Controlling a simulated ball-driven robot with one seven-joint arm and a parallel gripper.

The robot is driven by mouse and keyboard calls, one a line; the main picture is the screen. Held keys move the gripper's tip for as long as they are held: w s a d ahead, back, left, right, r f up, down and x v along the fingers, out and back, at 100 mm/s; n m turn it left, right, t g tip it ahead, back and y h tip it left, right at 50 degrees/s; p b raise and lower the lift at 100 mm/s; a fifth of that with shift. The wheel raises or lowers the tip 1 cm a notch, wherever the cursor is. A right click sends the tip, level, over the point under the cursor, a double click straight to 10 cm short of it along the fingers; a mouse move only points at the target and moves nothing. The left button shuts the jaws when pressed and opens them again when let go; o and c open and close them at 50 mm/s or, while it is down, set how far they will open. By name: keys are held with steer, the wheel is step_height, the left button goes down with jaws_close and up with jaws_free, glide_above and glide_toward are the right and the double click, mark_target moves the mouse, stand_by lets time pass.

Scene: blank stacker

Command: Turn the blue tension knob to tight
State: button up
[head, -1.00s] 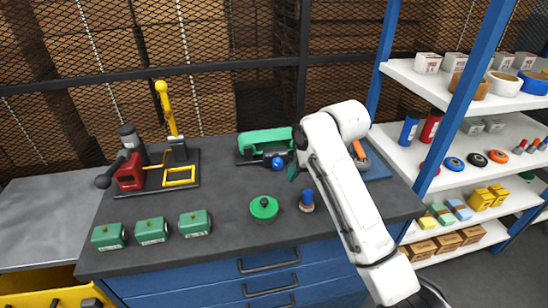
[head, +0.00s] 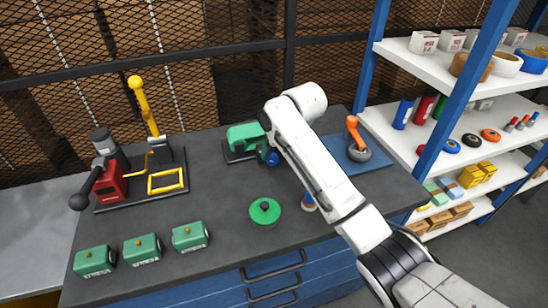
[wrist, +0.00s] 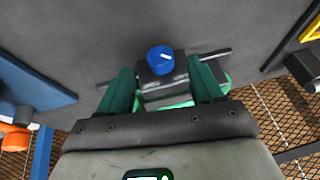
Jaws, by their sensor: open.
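The blue tension knob (wrist: 160,60) has a white mark on its top face and sits on a dark block of the green machine. In the wrist view it lies just beyond and between the tips of my gripper (wrist: 162,75). My gripper's two green fingers are apart, one on each side of the block, with nothing held. Whether a finger touches the block I cannot tell. In the head view the green machine (head: 243,136) stands at the back of the bench, and the knob (head: 272,158) shows beside my arm. My arm hides most of the gripper there.
A green round lid-like disc (head: 265,212) and several green boxes (head: 142,249) stand on the dark bench. A red and yellow lever press (head: 110,180) is at left. A blue mat (head: 372,160) with an orange-handled tool is at right, near the shelves (head: 405,127).

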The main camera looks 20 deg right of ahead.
mark_target(274, 159)
steer(key=shift+x, duration=2.2)
